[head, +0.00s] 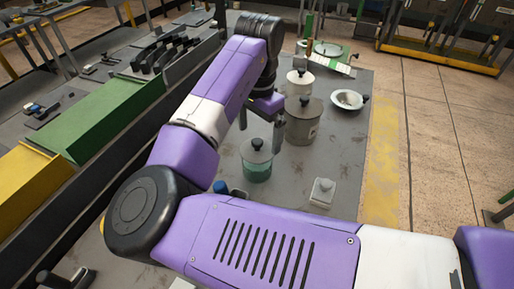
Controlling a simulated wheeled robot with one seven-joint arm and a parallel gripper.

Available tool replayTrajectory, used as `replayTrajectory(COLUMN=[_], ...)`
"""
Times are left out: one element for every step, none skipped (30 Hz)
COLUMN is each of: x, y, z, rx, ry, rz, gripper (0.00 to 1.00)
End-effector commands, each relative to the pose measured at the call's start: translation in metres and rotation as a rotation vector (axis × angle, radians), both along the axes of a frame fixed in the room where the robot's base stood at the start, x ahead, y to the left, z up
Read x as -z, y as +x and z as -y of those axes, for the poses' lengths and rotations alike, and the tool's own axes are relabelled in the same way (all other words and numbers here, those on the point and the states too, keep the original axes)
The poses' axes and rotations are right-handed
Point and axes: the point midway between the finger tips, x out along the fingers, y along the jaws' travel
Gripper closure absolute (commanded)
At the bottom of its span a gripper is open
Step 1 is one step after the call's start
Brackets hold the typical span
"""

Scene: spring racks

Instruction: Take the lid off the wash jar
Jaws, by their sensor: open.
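A clear jar with green liquid (257,172), which I take for the wash jar, stands upright on the grey bench. Its pale lid (257,153) with a dark round knob sits on top. My gripper (261,132) is open and empty, its fingers pointing down above and just behind the knob. I cannot tell the exact gap between fingers and knob. My arm crosses the view in front of and to the left of the jar.
A larger grey canister (301,128) with a knobbed lid stands close behind right, a cream jar (299,88) behind it. A white dish (349,100) and small white lidded box (322,193) lie right. Green and yellow bins (110,115) are left. Bench space is free at right.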

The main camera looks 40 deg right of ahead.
Motion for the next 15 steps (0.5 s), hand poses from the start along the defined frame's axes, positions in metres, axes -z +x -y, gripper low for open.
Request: replayTrajectory(x=[0.006, 0.011, 0.017, 0.021, 0.025, 0.029, 0.031, 0.033, 0.035, 0.036, 0.036, 0.036, 0.036, 0.036, 0.036], y=[0.001, 0.001, 0.001, 0.001, 0.001, 0.001, 0.001, 0.001, 0.001, 0.001, 0.001, 0.001, 0.001, 0.001, 0.001], z=[-0.004, -0.005, -0.006, -0.005, -0.005, -0.005, -0.005, -0.005, -0.004, -0.004, -0.004, -0.004, -0.004, -0.004, -0.004], rx=[-0.003, -0.002, -0.001, 0.0, 0.0, -0.001, -0.001, -0.001, 0.0, 0.0, 0.0, 0.0, 0.0, 0.0, 0.0], ry=[0.002, 0.001, 0.001, 0.0, 0.0, 0.001, 0.0, 0.0, 0.0, 0.0, 0.0, 0.0, -0.001, -0.001, -0.001], rz=[-0.003, -0.003, -0.004, -0.004, -0.003, -0.003, -0.002, -0.002, -0.002, -0.002, -0.001, -0.001, -0.001, -0.001, -0.001], gripper=[0.0, 0.0, 0.0, 0.0, 0.0, 0.0, 0.0, 0.0, 0.0, 0.0, 0.0, 0.0, 0.0, 0.0, 0.0])
